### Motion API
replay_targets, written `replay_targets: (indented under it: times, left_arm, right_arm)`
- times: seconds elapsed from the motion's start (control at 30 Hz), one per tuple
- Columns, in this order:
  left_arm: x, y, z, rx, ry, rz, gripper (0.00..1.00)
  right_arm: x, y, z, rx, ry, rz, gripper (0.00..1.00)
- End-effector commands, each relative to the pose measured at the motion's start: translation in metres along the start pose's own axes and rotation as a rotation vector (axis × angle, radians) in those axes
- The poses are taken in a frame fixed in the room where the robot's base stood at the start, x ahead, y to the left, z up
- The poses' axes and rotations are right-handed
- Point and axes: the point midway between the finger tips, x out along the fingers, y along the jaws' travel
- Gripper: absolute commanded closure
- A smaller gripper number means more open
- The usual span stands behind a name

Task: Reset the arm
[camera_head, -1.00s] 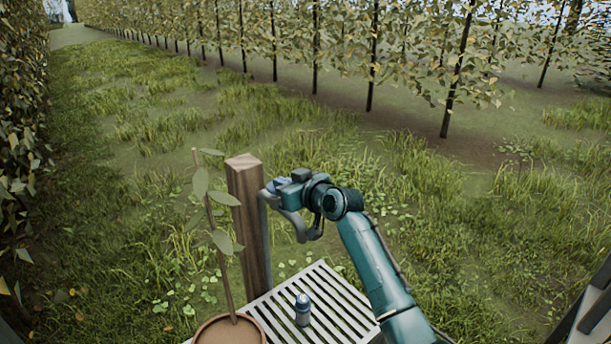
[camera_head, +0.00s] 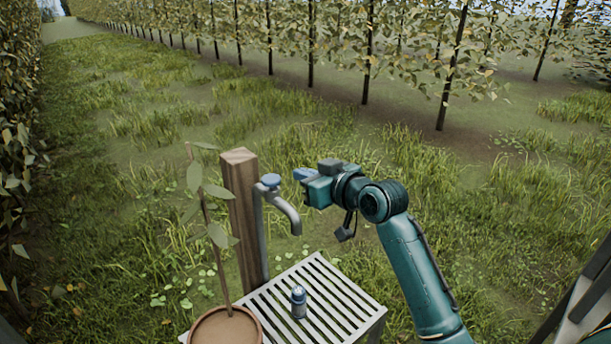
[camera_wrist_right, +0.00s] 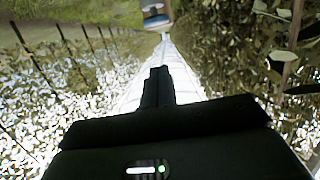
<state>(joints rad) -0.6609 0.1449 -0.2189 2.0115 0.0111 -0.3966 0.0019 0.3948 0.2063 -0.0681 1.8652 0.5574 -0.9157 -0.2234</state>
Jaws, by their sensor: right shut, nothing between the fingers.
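My right gripper (camera_head: 302,174) is up beside the water tap, just right of its blue handle, with a gap between them. Its fingers show only in part in the head view. In the right wrist view the dark fingers (camera_wrist_right: 158,85) are together with nothing between them. The tap (camera_head: 284,212) has a grey curved spout and a blue handle (camera_head: 270,180), and is fixed to a wooden post (camera_head: 241,215). My left gripper is not in view.
A slatted metal stand (camera_head: 337,291) is below the tap, with a small blue-capped bottle (camera_head: 298,302) upright on it. A potted sapling (camera_head: 226,327) stands at the lower left. Grass surrounds them, with tree rows behind.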

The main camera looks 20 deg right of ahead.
Motion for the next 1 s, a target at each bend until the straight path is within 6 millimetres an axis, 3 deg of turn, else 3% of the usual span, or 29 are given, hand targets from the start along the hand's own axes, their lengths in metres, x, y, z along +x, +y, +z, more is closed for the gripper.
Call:
replay_targets:
  times: [0.23, 0.37, 0.47, 0.57, 0.6, 0.73, 0.8, 0.9, 1.0]
  left_arm:
    - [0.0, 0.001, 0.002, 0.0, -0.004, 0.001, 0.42]
    - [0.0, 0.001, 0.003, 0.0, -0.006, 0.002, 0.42]
    - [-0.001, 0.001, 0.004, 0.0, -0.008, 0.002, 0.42]
    - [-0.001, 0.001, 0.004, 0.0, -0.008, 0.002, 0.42]
    - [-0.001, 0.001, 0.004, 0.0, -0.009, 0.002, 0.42]
    - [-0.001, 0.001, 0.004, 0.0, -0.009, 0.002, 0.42]
    - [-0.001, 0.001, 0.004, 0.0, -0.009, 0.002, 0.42]
    - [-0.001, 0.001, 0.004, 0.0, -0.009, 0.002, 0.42]
    - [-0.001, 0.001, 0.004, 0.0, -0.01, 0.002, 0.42]
  right_arm:
    - [0.0, 0.0, 0.001, 0.0, -0.001, 0.001, 1.0]
    - [-0.001, -0.005, 0.03, 0.012, -0.031, 0.013, 1.0]
    - [-0.008, -0.015, 0.084, 0.031, -0.088, 0.037, 1.0]
    - [-0.027, -0.033, 0.154, 0.049, -0.159, 0.067, 1.0]
    - [-0.037, -0.041, 0.182, 0.055, -0.187, 0.078, 1.0]
    - [-0.081, -0.074, 0.261, 0.068, -0.271, 0.101, 1.0]
    - [-0.108, -0.092, 0.295, 0.072, -0.311, 0.107, 1.0]
    - [-0.143, -0.116, 0.33, 0.077, -0.356, 0.108, 1.0]
    - [-0.17, -0.134, 0.35, 0.081, -0.386, 0.105, 1.0]
